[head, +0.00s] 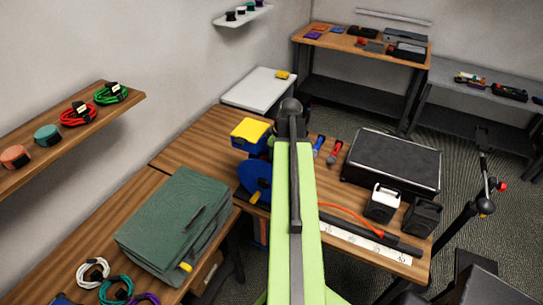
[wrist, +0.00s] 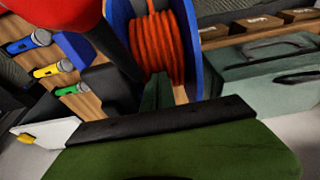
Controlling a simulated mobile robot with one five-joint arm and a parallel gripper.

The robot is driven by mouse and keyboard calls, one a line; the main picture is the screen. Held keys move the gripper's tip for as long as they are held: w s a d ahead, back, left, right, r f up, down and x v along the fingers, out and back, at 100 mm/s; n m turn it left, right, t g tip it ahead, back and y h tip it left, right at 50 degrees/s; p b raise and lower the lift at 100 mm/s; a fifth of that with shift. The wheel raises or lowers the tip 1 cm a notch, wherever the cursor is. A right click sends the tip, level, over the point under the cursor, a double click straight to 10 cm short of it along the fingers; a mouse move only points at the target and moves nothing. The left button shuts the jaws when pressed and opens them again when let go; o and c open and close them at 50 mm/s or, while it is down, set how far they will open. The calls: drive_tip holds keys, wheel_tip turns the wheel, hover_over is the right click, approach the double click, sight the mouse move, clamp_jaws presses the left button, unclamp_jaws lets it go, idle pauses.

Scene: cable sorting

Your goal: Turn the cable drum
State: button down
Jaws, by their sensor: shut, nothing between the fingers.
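The cable drum (wrist: 183,45) has blue flanges and orange cable (wrist: 158,48) wound on its core. My gripper (wrist: 157,92) shows as narrow dark green fingers, closed together and empty, in front of the cable. I cannot tell if they touch the drum. A large red rounded thing (wrist: 50,14) with a dark bar (wrist: 112,42) is close to the camera; I cannot tell whether it is the drum's crank.
A yellow and blue box (head: 250,131) stands behind the drum. A green case (head: 177,228) lies on the front left table. A black case (head: 392,160) is right of my arm. Wall shelves hold coiled cables (head: 77,114). Microphones (wrist: 30,42) show at left in the wrist view.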

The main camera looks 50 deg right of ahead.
drive_tip(key=shift+s+d, duration=0.1)
drive_tip(key=shift+s, duration=0.3)
drive_tip(key=p+v, duration=1.6)
drive_tip(key=v, duration=0.1)
drive_tip(key=shift+r+p, duration=0.2)
drive_tip(key=shift+p, duration=0.2)
drive_tip(key=shift+f, duration=0.1)
